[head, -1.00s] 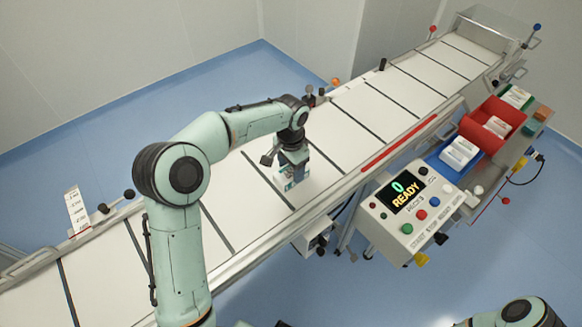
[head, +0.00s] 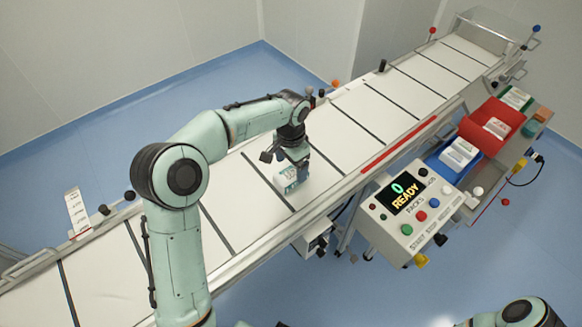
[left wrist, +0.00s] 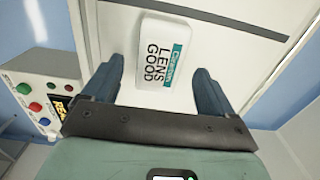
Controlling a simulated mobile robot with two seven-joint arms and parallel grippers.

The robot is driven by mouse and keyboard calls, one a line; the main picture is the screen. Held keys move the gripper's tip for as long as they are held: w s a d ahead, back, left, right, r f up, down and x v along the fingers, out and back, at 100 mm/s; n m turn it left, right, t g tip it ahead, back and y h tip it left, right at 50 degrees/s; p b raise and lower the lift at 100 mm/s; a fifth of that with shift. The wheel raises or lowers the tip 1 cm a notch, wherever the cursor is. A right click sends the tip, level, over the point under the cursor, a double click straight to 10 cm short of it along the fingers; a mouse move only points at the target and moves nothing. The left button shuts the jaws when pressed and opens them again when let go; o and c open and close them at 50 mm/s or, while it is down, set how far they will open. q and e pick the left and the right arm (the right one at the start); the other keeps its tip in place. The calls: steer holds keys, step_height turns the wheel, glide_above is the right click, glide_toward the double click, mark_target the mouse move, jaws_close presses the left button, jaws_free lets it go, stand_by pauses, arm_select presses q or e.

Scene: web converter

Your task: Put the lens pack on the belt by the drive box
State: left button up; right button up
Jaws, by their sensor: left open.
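The lens pack (head: 286,180), a white box with a teal stripe, lies on the white conveyor belt (head: 352,145). My left gripper (head: 299,172) is just above and beside it in the head view, partly covering it. There the left gripper's fingers (left wrist: 160,72) are spread wide, with clear gaps to the pack on both sides. I cannot tell which part is the drive box. My right gripper is out of view; part of my right arm shows at the lower right.
A control panel (head: 408,207) reading 0 READY stands by the belt's near side. Beyond it are a blue bin (head: 440,170) and a red bin (head: 478,137) holding white packs. A small grey box (head: 313,240) hangs under the near rail. The belt around the pack is clear.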

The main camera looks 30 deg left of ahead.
mark_target(291, 173)
arm_select(q)
step_height(291, 173, up, 10)
steer(key=p, duration=0.1)
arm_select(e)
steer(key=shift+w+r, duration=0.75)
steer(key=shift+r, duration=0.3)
